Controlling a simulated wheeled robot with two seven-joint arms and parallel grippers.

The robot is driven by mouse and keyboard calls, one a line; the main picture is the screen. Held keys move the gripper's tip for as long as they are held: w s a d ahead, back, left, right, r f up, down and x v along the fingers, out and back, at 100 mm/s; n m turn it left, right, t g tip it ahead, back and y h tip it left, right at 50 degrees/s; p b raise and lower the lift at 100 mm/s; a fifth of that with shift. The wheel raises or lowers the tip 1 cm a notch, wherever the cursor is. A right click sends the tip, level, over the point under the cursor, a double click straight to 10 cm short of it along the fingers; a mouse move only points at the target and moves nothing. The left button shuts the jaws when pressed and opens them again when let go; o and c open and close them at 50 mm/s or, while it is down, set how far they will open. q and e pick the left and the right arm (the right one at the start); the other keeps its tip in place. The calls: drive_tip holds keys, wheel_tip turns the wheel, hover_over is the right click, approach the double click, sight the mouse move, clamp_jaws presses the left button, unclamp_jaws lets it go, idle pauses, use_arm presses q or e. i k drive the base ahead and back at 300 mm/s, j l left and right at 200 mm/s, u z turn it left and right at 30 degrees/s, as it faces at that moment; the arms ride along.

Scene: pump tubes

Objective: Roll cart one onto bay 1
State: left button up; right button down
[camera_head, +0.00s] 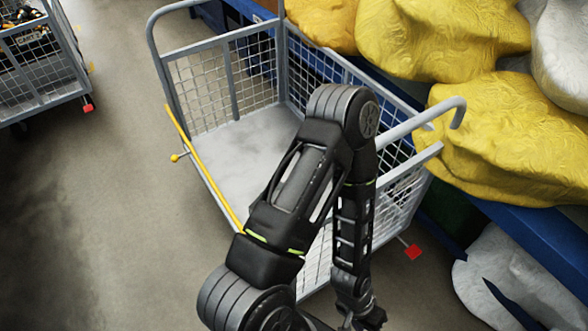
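A grey mesh-sided cart (230,85) stands in the middle of the view, its floor (240,145) bare where it shows. It has a yellow bar (205,170) along its left edge and a red tab (412,252) at its lower right. I see no number on it, so I cannot tell whether it is cart one. No bay 1 marking can be made out. My arm, apparently the right one, covers the near part of this cart. Its gripper end (360,316) is at the bottom edge, and its fingers are not clear. My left gripper is out of view.
Another cart (45,65) with a partly readable "CART" label and dark and orange items inside stands at the upper left. Large yellow sacks (500,130) and a white sack (565,50) lie on a blue rack (530,235) at right. Floor at left is clear.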

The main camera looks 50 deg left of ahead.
sight(241, 154)
drive_tip(key=k, duration=0.7)
drive_tip(key=u, duration=1.55)
drive_tip(key=i+l+u, duration=0.2)
drive_tip(key=l, duration=0.2)
drive_tip(key=i+l, duration=0.1)
drive_tip(key=l, duration=0.95)
drive_tip(key=i, duration=0.05)
